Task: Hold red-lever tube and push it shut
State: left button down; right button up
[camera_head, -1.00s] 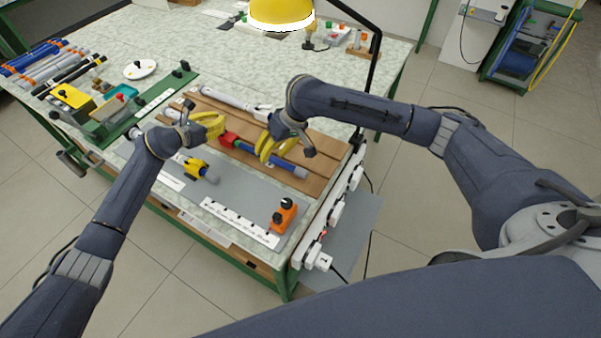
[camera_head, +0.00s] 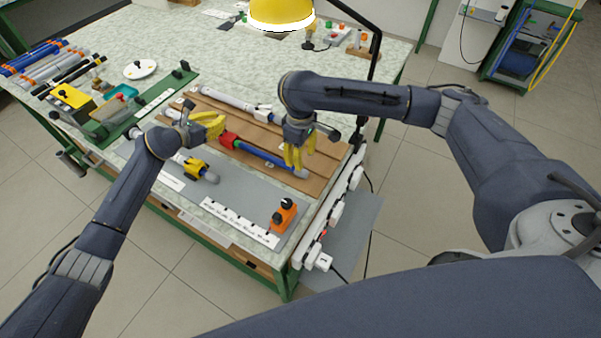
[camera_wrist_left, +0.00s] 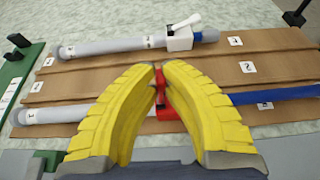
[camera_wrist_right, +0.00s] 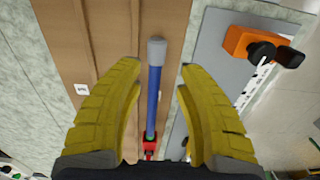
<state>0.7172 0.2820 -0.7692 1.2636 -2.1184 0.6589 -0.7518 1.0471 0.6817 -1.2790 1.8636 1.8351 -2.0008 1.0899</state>
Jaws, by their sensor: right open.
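The red-lever tube lies on the brown grooved board. It has a red lever clamp (camera_head: 229,138), a blue rod (camera_head: 262,155) and a grey end cap (camera_head: 301,173). My left gripper (camera_head: 218,124) is at the red clamp. In the left wrist view, its fingertips (camera_wrist_left: 161,68) are close together, with the red clamp (camera_wrist_left: 166,108) showing between the fingers; contact is unclear. My right gripper (camera_head: 299,164) points down at the blue rod's capped end. In the right wrist view, its open fingers (camera_wrist_right: 158,68) stand either side of the blue rod (camera_wrist_right: 153,100), apart from it.
A white-lever tube (camera_head: 228,100) lies behind on the same board (camera_head: 325,150). A yellow-clamp tube (camera_head: 197,168) lies on the grey mat in front, near an orange block with black knobs (camera_head: 284,215). A lamp post stands at the board's right.

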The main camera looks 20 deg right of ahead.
aim_at(300, 173)
jog(key=shift+f, duration=4.3)
jog(key=shift+c, duration=0.3)
grip_shut()
